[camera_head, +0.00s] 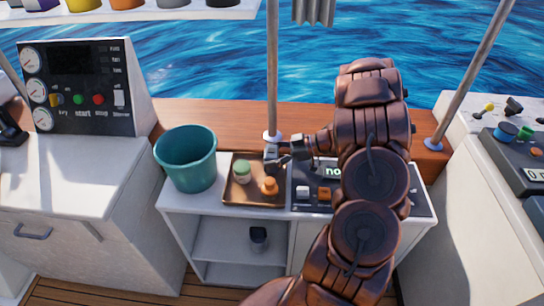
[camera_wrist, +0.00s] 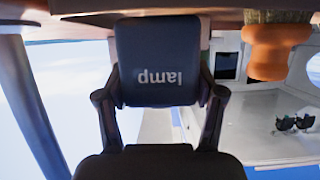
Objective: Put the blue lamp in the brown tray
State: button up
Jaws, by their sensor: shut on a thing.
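The blue lamp (camera_wrist: 157,62) is a dark navy block with the word "lamp" on it, upside down in the wrist view. My gripper (camera_wrist: 160,95) is shut on it, one finger on each side. In the head view my gripper (camera_head: 276,160) reaches in from the right, at the back right part of the brown tray (camera_head: 236,197). The lamp shows there only as a small, partly covered greyish shape. I cannot tell whether its base touches the tray. A green-topped item (camera_head: 242,171) and an orange item (camera_head: 269,186) stand in the tray.
A teal bucket (camera_head: 187,160) stands left of the tray. A dark panel with buttons (camera_head: 318,195) lies to its right, under my arm. A metal pole (camera_head: 272,75) rises just behind the tray. A dark item (camera_head: 259,238) sits on the shelf below.

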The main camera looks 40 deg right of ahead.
jog(key=shift+f, duration=0.5)
jog(key=shift+f, duration=0.15)
jog(key=shift+f, duration=0.15)
